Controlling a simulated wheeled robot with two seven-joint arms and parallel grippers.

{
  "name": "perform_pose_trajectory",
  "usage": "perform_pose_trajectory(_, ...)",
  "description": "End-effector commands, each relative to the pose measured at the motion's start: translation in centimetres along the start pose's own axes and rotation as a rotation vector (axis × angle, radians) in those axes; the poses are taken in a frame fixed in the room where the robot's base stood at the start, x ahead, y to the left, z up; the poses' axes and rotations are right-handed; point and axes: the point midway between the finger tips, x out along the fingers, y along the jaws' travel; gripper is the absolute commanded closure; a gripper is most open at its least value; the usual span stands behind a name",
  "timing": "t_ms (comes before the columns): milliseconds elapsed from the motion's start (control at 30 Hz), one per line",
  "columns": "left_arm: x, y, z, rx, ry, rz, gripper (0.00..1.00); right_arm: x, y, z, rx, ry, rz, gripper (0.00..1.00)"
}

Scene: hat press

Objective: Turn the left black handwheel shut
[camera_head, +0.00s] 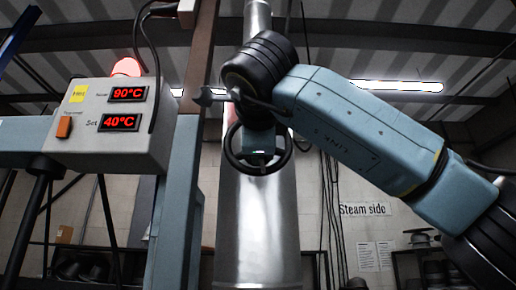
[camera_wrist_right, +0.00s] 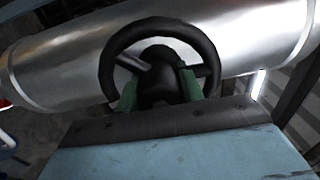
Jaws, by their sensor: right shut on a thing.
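One black handwheel (camera_head: 258,171) shows in the head view, on the shiny metal pipe (camera_head: 255,225). Its round rim and hub fill the middle of the right wrist view (camera_wrist_right: 160,25). My right gripper (camera_wrist_right: 160,88) is at the wheel, its two green fingers inside the rim on either side of the dark hub, shut on the wheel's centre. In the head view my right arm comes in from the right and its wrist hides the wheel's upper part. My left gripper is in neither view.
A grey control box (camera_head: 105,120) with red readouts of 90°C and 40°C is at the left, with a lit red lamp (camera_head: 127,67) behind it. A blue-grey post (camera_head: 176,210) stands left of the pipe. A "Steam side" sign (camera_head: 362,209) is on the back wall.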

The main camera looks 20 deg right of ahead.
Motion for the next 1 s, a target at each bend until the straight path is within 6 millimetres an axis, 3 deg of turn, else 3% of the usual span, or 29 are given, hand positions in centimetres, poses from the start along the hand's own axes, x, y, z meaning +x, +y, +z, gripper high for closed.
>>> perform_pose_trajectory(1000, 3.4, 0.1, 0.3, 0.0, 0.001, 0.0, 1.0, -0.1, 0.1, 0.0, 0.968, 0.017, -0.004, 0.85)
